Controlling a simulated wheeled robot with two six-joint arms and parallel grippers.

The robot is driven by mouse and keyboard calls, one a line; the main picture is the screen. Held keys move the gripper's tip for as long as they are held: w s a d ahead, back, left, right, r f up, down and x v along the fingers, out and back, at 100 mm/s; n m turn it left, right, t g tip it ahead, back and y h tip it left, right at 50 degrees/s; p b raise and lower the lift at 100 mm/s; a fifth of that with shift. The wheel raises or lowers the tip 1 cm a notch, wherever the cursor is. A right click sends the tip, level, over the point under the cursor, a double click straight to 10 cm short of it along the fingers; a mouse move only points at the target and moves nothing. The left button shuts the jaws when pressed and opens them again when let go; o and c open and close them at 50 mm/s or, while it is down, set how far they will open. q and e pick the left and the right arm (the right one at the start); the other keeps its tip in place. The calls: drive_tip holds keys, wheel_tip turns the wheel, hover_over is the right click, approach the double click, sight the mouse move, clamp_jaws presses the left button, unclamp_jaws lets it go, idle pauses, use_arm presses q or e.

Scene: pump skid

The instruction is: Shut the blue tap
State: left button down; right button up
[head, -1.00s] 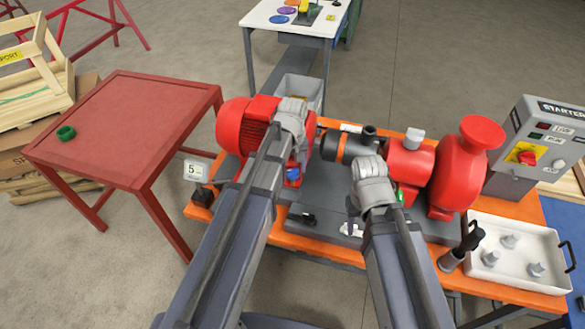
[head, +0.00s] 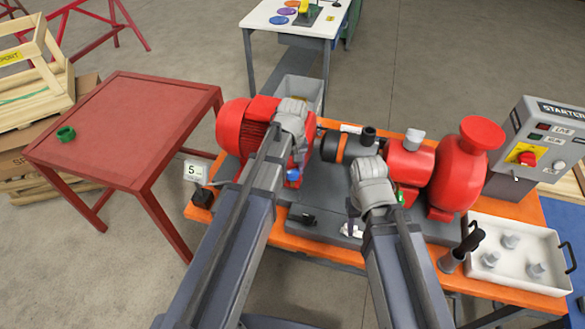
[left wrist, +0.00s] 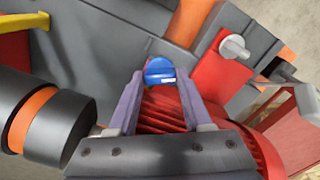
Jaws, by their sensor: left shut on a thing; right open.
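The blue tap (head: 293,175) shows in the head view at the lower front of the red motor, partly hidden by my left wrist. In the left wrist view the blue tap (left wrist: 160,70) sits between the tips of my left gripper (left wrist: 159,78), whose two fingers are shut on it. In the head view my left gripper (head: 295,163) comes down over the motor's front, its fingers mostly hidden. My right gripper (head: 352,227) is open and low over the grey skid plate in front of the coupling, its fingertips hardly visible.
The red motor (head: 238,125), black coupling (head: 345,148) and red pump (head: 465,165) stand close around both grippers. A starter box (head: 540,145) and white tray (head: 520,250) are at the right. A red table (head: 125,125) with a green ring (head: 65,134) is at the left.

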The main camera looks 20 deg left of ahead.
sight(293, 171)
use_arm(q)
drive_tip(key=shift+m, duration=3.1)
drive_tip(key=shift+c, duration=1.6)
unclamp_jaws()
wheel_tip(293, 171, up, 8)
drive_tip(key=p, duration=0.8)
drive_tip(key=shift+f, duration=0.1)
